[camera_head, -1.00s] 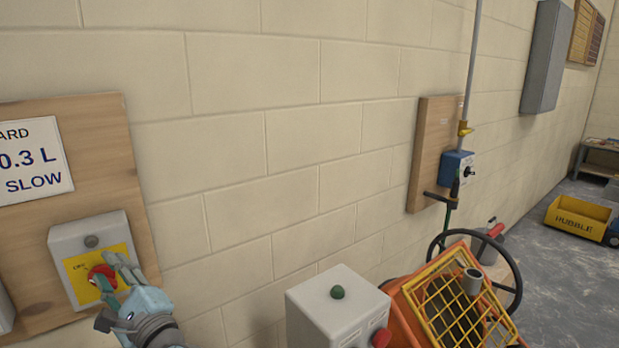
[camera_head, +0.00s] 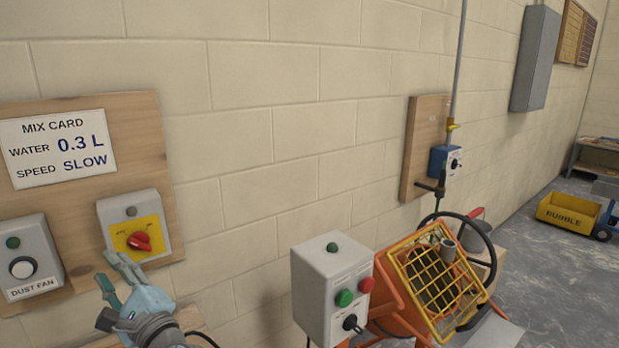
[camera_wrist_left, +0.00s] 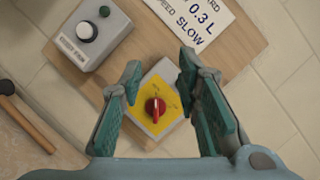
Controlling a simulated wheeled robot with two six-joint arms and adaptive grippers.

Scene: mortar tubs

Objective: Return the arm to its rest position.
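My left gripper (camera_head: 117,277) is open and empty, just below and in front of a grey switch box with a yellow plate (camera_head: 136,229). The box carries a red rotary knob (camera_head: 139,241). In the left wrist view the two teal fingers (camera_wrist_left: 158,82) stand apart, with the red knob (camera_wrist_left: 155,107) showing between them, clear of both fingers. My right gripper is in neither view.
A wooden board (camera_head: 87,126) on the wall holds the mix card (camera_head: 58,148) and a dust fan box (camera_head: 28,258). A grey control box (camera_head: 322,272) and an orange mixer with a yellow grid (camera_head: 437,282) stand to the right. A yellow rubble cart (camera_head: 566,212) is farther back.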

